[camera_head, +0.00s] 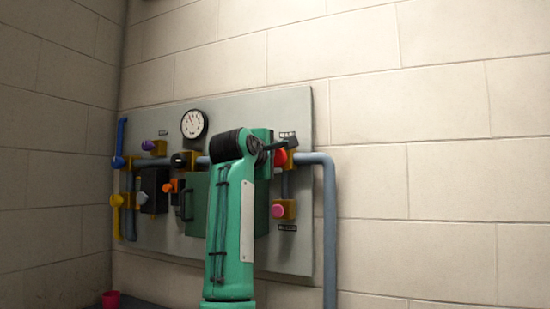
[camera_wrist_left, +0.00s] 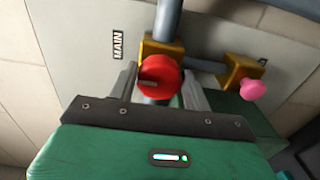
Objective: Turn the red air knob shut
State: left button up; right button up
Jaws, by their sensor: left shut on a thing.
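The red air knob (camera_head: 281,158) sits on a yellow-brown valve block on the grey panel, near its right edge. In the wrist view the red knob (camera_wrist_left: 159,76) is round, with a dark slot running toward the left. My left gripper (camera_head: 284,145) reaches up to the knob from the front. In the wrist view the fingers of my left gripper (camera_wrist_left: 160,88) stand on both sides of the knob and are shut on it. Part of the valve behind is hidden. My right gripper is not in view.
A pink knob (camera_head: 278,211) sits below the red one. A grey pipe (camera_head: 329,220) runs down at the right. A gauge (camera_head: 194,124) and several coloured knobs and levers are to the left. A label reading MAIN (camera_wrist_left: 118,45) is beside the valve.

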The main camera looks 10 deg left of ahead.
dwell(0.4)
pick_arm(q)
jog(key=o, duration=1)
jog(key=shift+a, duration=0.1)
jog(key=shift+c, duration=0.2)
jog(key=s+a+b, duration=0.2)
jog(key=s+b, duration=0.4)
jog(key=s, duration=0.7)
jog(key=shift+s+a, duration=0.25)
jog(key=shift+a, duration=0.05)
